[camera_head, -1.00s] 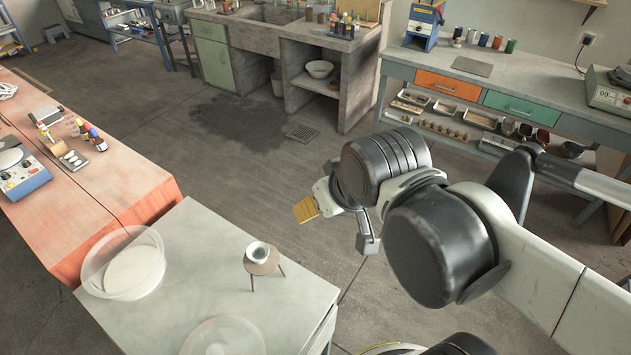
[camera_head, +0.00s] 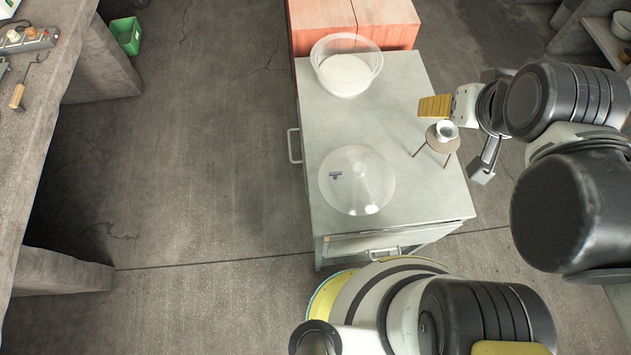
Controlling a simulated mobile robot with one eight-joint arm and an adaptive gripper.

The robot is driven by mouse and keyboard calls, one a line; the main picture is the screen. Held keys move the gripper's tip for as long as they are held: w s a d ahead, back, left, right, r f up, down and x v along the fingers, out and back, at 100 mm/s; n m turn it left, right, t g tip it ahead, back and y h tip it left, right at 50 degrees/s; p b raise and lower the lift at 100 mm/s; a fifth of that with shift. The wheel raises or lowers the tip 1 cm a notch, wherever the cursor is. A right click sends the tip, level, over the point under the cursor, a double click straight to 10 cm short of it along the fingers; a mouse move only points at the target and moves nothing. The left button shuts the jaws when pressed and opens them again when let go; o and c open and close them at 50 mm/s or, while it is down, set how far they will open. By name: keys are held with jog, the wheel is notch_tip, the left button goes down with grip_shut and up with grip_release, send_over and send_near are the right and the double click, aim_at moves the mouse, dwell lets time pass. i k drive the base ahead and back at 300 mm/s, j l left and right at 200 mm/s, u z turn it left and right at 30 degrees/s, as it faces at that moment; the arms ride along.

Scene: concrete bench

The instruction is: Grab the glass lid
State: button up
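The clear, round glass lid (camera_head: 362,190) lies on the grey cabinet top, near its front edge. A small dark piece shows at its left side; I cannot tell whether it is part of the lid or something under it. My gripper (camera_head: 458,142) is up and to the right of the lid, over the cabinet's right edge. Its yellow-padded finger points left, and its grey finger is spread well apart from it. It is open, with nothing seen held, and apart from the lid.
A clear bowl with a white bottom (camera_head: 345,74) stands at the cabinet's back. A small round stool-like stand (camera_head: 437,145) with a little white cup (camera_head: 446,131) is right of the lid, close to my gripper in the picture. The cabinet top (camera_head: 318,122) is bare at left.

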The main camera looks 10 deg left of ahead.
aim_at(365, 187)
jog(key=j+u, duration=0.15)
jog(key=u, duration=0.25)
jog(key=k+j+z, duration=0.55)
jog(key=k+z, duration=0.55)
jog(key=k, duration=0.2)
